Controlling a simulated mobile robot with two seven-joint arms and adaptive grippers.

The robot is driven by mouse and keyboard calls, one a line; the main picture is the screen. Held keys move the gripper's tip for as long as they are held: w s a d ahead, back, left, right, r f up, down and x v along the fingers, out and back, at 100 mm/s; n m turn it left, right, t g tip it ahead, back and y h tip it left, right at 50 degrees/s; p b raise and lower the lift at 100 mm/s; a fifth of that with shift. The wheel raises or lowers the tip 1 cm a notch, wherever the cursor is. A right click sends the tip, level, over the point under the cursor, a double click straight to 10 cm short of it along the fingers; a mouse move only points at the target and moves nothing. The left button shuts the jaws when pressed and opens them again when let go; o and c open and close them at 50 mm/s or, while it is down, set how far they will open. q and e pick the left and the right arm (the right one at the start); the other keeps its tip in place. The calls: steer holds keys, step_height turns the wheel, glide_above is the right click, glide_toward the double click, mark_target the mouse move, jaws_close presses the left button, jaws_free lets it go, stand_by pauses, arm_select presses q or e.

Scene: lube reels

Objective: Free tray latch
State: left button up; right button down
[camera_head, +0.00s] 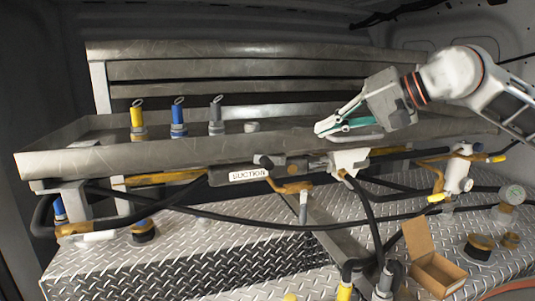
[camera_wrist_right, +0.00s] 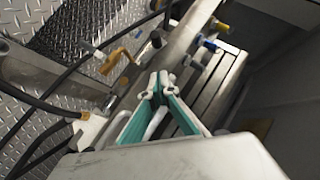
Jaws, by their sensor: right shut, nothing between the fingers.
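The long grey metal tray (camera_head: 100,160) runs across the head view, with a raised front wall. Under its front edge sit a grey cylinder labelled SUCTION (camera_head: 238,175), a small dark knob (camera_head: 264,161), an orange handle (camera_head: 290,186) and a white bracket (camera_head: 348,162). I cannot tell for certain which of these is the tray latch. My right gripper (camera_head: 321,129) is shut and empty, over the tray's front rim, above and apart from the bracket. In the right wrist view its teal-padded fingers (camera_wrist_right: 156,86) meet near the tray wall. My left gripper is not in view.
Yellow (camera_head: 137,117), blue (camera_head: 178,117) and grey (camera_head: 216,115) capped fittings stand in the tray. Black hoses (camera_head: 370,215) hang in front of it. An open cardboard box (camera_head: 435,275) sits on the diamond-plate deck (camera_head: 200,265) at right.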

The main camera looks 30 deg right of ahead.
steer(key=a+p+x, duration=0.1)
steer(key=x, duration=0.5)
steer(key=s+f+p+x, duration=0.1)
steer(key=p+x, duration=0.1)
steer(key=x, duration=0.4)
steer(key=shift+a+f, duration=0.35)
steer(key=shift+a, duration=0.1)
steer(key=shift+s, duration=0.15)
steer(key=shift+a+f+p, duration=0.2)
steer(key=shift+a+p, duration=0.15)
steer(key=shift+p, duration=0.2)
steer(key=shift+a+f, duration=0.45)
steer(key=shift+w+f, duration=0.1)
steer(key=shift+w, duration=0.15)
stand_by(0.6)
